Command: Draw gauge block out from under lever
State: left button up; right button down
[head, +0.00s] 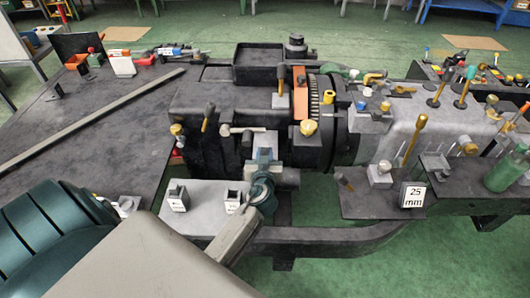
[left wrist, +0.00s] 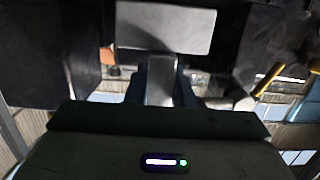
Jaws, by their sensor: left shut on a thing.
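My left gripper (head: 262,158) is at the front of the dark machine, above the light grey ledge (head: 200,222). In the left wrist view its two dark fingers (left wrist: 161,88) are shut on a plain grey block (left wrist: 160,72), which looks like the gauge block. The block's far end meets or passes below a pale flat plate (left wrist: 165,24); I cannot tell whether they touch. A pale horizontal lever (head: 243,130) shows just behind the gripper. My right gripper is not in view.
Two small labelled blocks (head: 177,199) (head: 233,201) stand on the ledge near my left arm. A 25 mm sign (head: 412,195) stands at the right shelf. Knobs and upright handles (head: 208,116) crowd the machine around the gripper. A green bottle (head: 505,170) stands far right.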

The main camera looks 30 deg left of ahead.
aim_at(265, 146)
pick_arm(q)
jog(key=shift+s+d, duration=0.15)
jog(key=shift+s, duration=0.1)
dwell(0.3)
jog(key=shift+r+p, duration=1.6)
jog(key=shift+r, duration=0.95)
